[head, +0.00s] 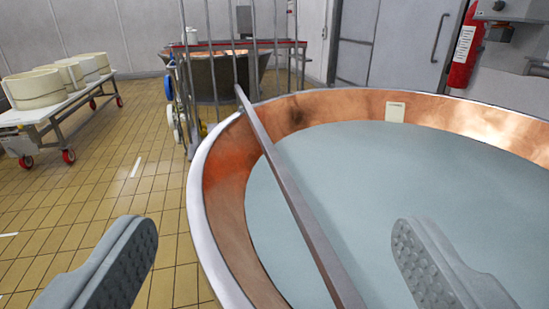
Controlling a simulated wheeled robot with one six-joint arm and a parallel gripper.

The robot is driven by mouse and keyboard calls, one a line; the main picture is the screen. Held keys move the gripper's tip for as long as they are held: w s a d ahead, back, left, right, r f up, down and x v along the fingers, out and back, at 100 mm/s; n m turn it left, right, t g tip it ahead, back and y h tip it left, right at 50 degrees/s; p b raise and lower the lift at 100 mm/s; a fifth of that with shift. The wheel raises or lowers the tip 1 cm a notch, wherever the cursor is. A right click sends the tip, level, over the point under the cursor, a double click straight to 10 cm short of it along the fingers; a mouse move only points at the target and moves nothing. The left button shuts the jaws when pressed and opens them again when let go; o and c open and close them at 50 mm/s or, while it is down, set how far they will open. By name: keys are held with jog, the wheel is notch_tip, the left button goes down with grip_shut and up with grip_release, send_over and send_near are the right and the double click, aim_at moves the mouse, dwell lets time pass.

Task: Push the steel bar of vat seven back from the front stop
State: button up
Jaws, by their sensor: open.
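A large copper vat (228,190) with a pale steel rim fills the right half of the view and holds a pale blue-grey liquid (390,190). A steel bar (290,187) runs over the vat from its far left rim down to the bottom edge, where it leaves the view. My gripper (275,260) is open and empty. Its left finger is over the tiled floor outside the rim and its right finger is over the liquid. The bar passes between the fingers in the picture; I cannot tell its depth from them. No vat number or front stop can be made out.
Vertical metal rails (187,70) stand behind the vat, with another copper vat (220,75) beyond. A wheeled white table (60,105) with several round moulds is at the left. A red extinguisher (465,50) hangs at the upper right. The tiled floor (110,190) at left is clear.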

jog(key=c, duration=0.6)
jog(key=n+g, duration=0.3)
jog(key=g, duration=1.4)
send_over(345, 284)
notch_tip(345, 284, down, 15)
notch_tip(345, 284, down, 18)
jog(key=shift+s+a+r, duration=0.1)
jog(key=shift+r, duration=0.15)
grip_shut()
